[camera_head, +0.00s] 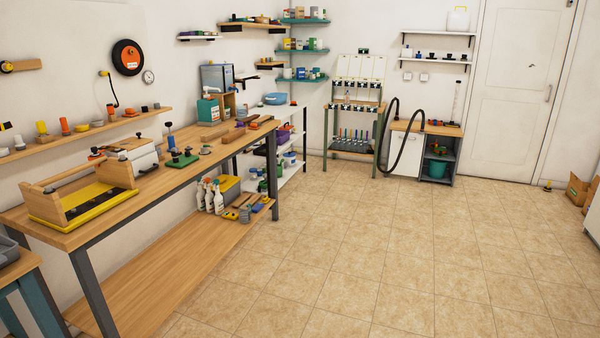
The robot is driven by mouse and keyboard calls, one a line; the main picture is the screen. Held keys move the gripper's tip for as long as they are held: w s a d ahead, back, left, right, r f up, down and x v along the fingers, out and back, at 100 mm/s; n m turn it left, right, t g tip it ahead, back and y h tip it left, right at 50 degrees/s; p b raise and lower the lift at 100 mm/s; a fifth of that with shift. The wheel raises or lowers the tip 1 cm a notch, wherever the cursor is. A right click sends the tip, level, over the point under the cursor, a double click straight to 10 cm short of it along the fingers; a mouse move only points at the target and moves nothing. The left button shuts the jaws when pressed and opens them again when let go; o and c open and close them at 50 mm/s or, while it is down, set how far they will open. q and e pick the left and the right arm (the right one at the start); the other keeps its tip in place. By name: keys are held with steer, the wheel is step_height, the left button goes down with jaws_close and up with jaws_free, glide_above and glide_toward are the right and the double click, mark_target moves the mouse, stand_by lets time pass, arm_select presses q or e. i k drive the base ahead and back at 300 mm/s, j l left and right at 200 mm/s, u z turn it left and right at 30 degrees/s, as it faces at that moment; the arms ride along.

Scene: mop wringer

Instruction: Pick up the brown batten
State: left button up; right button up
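Several short wooden pieces lie near the far end of the long workbench (170,186). One brown batten (233,135) lies flat there, and a similar brown piece (214,133) lies just left of it. Smaller, lighter wooden pieces lie a little farther back and to the right. At this size I cannot tell for sure which piece is the task's batten. Neither of my grippers is in view.
A yellow-and-wood box (80,203) and a green clamp-like tool (182,159) stand on the bench. Spray bottles (209,196) stand on its lower shelf. The tiled floor (380,250) to the right is clear. A black hose (386,130) hangs at the back.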

mark_target(234, 135)
steer(key=i, duration=0.75)
steer(key=i+u, duration=0.15)
steer(key=i, duration=0.55)
steer(key=i+l+u, duration=0.25)
steer(key=i, duration=0.15)
steer(key=i+l+u, duration=0.1)
steer(key=i+u, duration=0.2)
steer(key=i, duration=0.15)
steer(key=i+l+u, duration=0.25)
steer(key=i+l, duration=0.05)
steer(key=i, duration=0.05)
